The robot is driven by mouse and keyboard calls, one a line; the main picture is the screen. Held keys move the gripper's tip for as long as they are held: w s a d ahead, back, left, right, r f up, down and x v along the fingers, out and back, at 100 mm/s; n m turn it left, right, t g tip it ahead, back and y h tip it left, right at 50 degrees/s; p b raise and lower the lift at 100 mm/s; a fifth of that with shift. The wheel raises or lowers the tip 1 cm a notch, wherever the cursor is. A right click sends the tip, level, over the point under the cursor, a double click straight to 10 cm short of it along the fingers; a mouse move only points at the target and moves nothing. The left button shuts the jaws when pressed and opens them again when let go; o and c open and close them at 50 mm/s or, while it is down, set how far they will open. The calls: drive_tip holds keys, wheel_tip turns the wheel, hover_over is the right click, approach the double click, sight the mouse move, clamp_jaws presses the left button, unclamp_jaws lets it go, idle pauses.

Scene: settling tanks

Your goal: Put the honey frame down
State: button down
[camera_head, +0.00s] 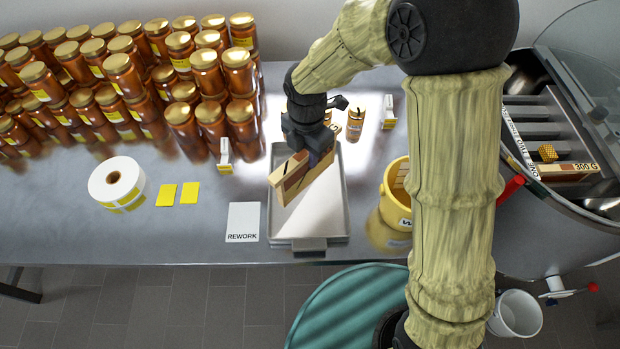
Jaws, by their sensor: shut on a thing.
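The honey frame (296,178) is a light wooden frame with a brown band and dark marks. It is held on edge, at a slant, over the left part of a shallow metal tray (336,226). My gripper (318,150) is shut on its upper part. The fingertips are partly hidden by the dark wrist. I cannot tell whether the frame's lower edge touches the tray. The right part of the tray floor is bare.
Many honey jars (122,75) stand stacked at the back left. A label roll (103,186), yellow labels (167,195) and a REWORK card (243,222) lie left of the tray. A yellow bucket (391,208) stands close on its right. A steel drum (575,205) with slats is at the far right.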

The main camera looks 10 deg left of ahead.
sight(307, 167)
drive_tip(key=shift+w, duration=0.35)
drive_tip(key=shift+s, duration=0.4)
wheel_tip(307, 167, down, 5)
drive_tip(key=shift+p, duration=0.45)
drive_tip(key=shift+f, duration=0.55)
drive_tip(key=shift+w, duration=0.1)
drive_tip(key=shift+f+p, duration=0.4)
drive_tip(key=shift+f, duration=1.45)
drive_tip(key=shift+f, duration=0.15)
drive_tip(key=c, duration=1.2)
unclamp_jaws()
